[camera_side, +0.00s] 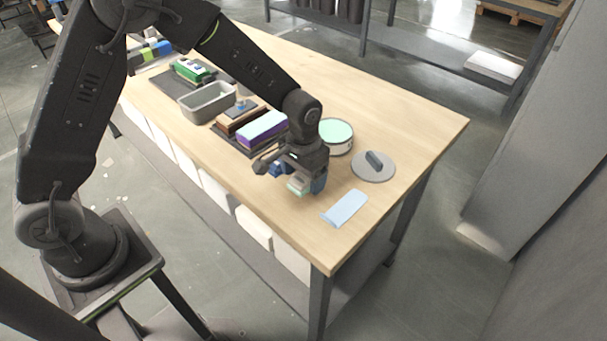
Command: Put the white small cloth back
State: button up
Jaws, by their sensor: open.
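A small pale, bluish-white folded cloth (344,208) lies flat on the wooden table (400,130) near its front right corner. My gripper (298,181) points down over the table, to the left of this cloth and apart from it. Its jaws are open, with blue fingertips. A small pale greenish piece (297,188) shows between the fingertips; the fingers partly hide it, and I cannot tell whether it touches them or the table.
A round pot (336,137) with a mint-coloured top stands behind my gripper. A grey lid (373,168) with a dark handle lies right of it. A purple block with a pale top (263,130), a grey bin (207,101) and a green item (194,70) stand further left. The right back is clear.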

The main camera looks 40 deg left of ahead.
jog(key=s+a+r+t, duration=0.1)
jog(key=s+r, duration=0.2)
jog(key=r, duration=0.7)
jog(key=s+a+r+t, duration=0.1)
jog(key=s+a+r, duration=0.15)
jog(key=r, duration=0.65)
jog(key=s+a+r+t, duration=0.1)
jog(key=s+a+r, duration=0.1)
jog(key=s, duration=0.6)
jog(key=s+a+r+t, duration=0.1)
jog(key=s+r+t, duration=0.1)
jog(key=s, duration=0.6)
jog(key=shift+a+t, duration=0.3)
jog(key=shift+a, duration=0.05)
